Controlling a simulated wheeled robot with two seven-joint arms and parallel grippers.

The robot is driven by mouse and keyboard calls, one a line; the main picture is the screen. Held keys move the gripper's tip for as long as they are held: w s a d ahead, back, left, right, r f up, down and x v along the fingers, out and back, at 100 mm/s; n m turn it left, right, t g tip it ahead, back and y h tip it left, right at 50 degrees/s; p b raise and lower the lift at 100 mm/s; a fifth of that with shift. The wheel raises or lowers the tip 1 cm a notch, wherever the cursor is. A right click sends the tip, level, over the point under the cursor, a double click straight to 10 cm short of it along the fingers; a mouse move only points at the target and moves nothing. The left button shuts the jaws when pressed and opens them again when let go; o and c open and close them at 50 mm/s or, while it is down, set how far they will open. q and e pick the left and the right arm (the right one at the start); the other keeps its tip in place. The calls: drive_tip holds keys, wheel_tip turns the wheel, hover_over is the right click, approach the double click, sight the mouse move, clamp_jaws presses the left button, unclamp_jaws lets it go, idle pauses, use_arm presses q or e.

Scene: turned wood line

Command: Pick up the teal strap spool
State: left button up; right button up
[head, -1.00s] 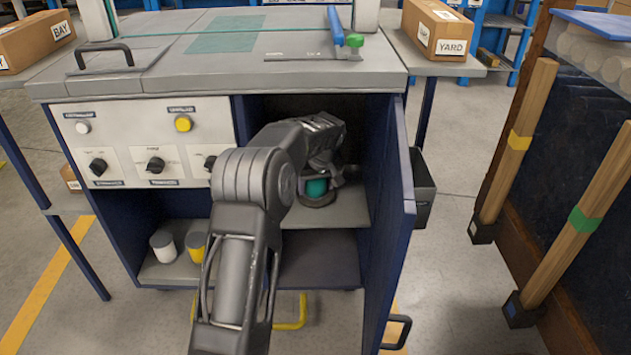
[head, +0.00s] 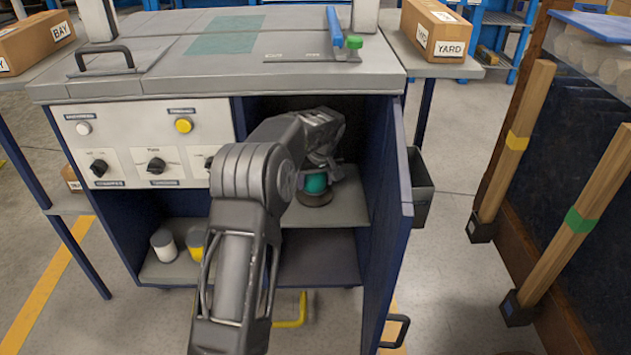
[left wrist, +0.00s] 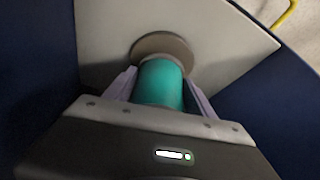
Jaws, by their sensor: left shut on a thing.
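The teal strap spool (head: 315,184) is inside the open cabinet, over the upper shelf at the right. It has a teal middle and a dark round base flange. It also shows in the left wrist view (left wrist: 160,84), standing between the two pale fingers. My left gripper (head: 322,172) reaches into the compartment and is shut on the spool; the fingers (left wrist: 160,90) press its sides. Part of the spool's top is hidden by the gripper. I cannot tell whether its base touches the shelf. My right gripper is not in view.
The shelf (head: 348,207) is otherwise bare where it shows. The blue cabinet door (head: 400,170) stands open close to the right of my arm. A white spool (head: 163,246) and a yellow one (head: 196,242) stand in the lower left compartment. The worktop overhangs above.

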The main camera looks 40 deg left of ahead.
use_arm(q)
wheel_tip(320, 180, up, 2)
drive_tip(key=shift+r+p, duration=0.1)
drive_tip(key=shift+p, duration=0.3)
drive_tip(key=s+d+p, duration=0.2)
drive_tip(key=s+p, duration=0.1)
drive_tip(key=s, duration=1.5)
drive_tip(key=shift+f, duration=0.2)
drive_tip(key=shift+a, duration=0.1)
